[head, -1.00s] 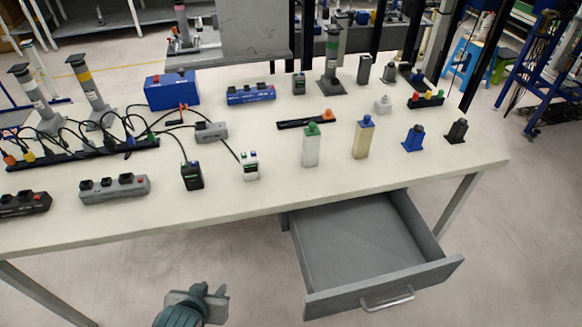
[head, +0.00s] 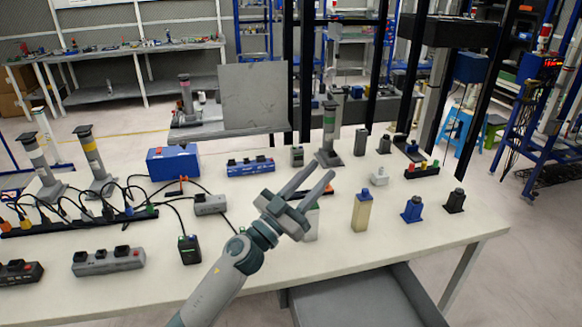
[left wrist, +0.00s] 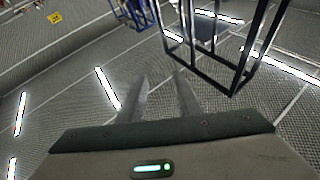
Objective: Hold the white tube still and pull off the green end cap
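The white tube (head: 312,226) stands upright on the table, mostly hidden behind my left gripper in the head view. Only a sliver of the green end cap (head: 315,205) shows at its top. My left gripper (head: 321,168) is raised in front of the tube, fingers spread and pointing up and to the right, with nothing between them. In the left wrist view the two fingers (left wrist: 160,78) are apart and empty, facing the far room, and the tube does not show there. My right gripper is not in view.
A beige bottle with a blue cap (head: 361,212) stands just right of the tube. A blue block (head: 412,209) and a black block (head: 454,201) stand farther right. Power strips and cables (head: 95,225) fill the table's left. An open grey drawer (head: 350,305) is below the front edge.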

